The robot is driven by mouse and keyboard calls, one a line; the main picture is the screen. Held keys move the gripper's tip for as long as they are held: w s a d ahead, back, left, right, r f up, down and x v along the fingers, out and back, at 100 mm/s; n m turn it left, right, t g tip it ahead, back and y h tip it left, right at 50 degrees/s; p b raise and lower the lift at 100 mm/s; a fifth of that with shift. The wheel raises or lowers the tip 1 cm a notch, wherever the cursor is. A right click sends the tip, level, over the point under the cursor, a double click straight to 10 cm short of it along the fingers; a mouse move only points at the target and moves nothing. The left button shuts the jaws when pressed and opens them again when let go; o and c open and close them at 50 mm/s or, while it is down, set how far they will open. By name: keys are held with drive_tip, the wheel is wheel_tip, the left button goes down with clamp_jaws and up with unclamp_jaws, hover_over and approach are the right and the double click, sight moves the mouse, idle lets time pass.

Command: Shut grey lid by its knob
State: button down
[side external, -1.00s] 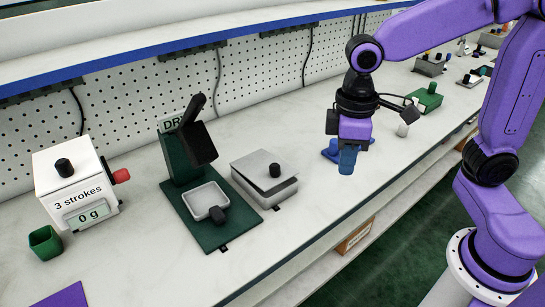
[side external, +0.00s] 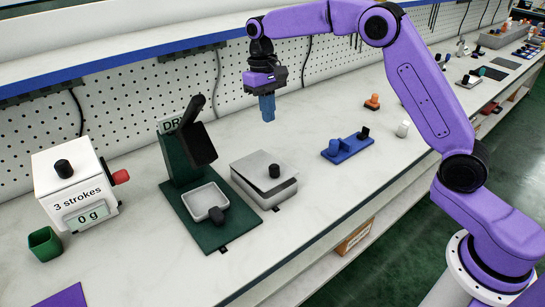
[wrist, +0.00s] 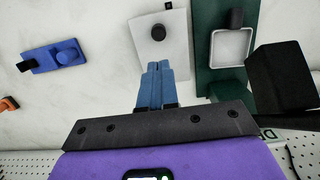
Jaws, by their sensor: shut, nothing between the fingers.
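The grey lid (side external: 252,174) lies tilted on a low grey box (side external: 284,193), with a dark gap between them along the near side. Its black knob (side external: 274,171) stands on top, and the knob also shows in the wrist view (wrist: 158,33). My gripper (side external: 268,115) is shut and empty, its blue fingers pointing down. It is raised above the bench, behind the box. In the wrist view its fingertips (wrist: 159,68) appear just below the knob in the picture, apart from it.
A green press (side external: 180,155) with a raised black head and a white tray (side external: 205,200) stands left of the box. A white weighing box (side external: 72,180) is farther left. A blue fixture (side external: 347,146) lies to the right. Bench between is clear.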

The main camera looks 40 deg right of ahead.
sight(275, 167)
drive_tip(key=f, duration=0.4)
drive_tip(key=s+f, duration=0.1)
drive_tip(key=f, duration=0.4)
drive_tip(key=s+f, duration=0.1)
drive_tip(key=f, duration=0.3)
drive_tip(key=shift+f, duration=0.3)
drive_tip(key=shift+s+f, duration=0.25)
drive_tip(key=shift+f, duration=0.3)
drive_tip(key=shift+s+f, duration=0.25)
drive_tip(key=shift+f, duration=0.3)
drive_tip(key=shift+r, duration=0.15)
wheel_tip(275, 167, up, 13)
drive_tip(key=s+a+r+n, duration=0.3)
drive_tip(key=s, duration=0.6)
drive_tip(key=s+d+n, duration=0.2)
drive_tip(key=s+n, duration=0.1)
drive_tip(key=s, duration=0.6)
drive_tip(key=s+d+f+n+t, duration=0.1)
drive_tip(key=s+d+n, duration=0.2)
drive_tip(key=s, duration=0.6)
drive_tip(key=s+d+n, duration=0.2)
drive_tip(key=s+n, duration=0.1)
drive_tip(key=s, duration=0.6)
drive_tip(key=shift+s+d+f+n+t, duration=0.15)
drive_tip(key=shift+d+f+n+t, duration=0.15)
drive_tip(key=shift+f+t, duration=0.1)
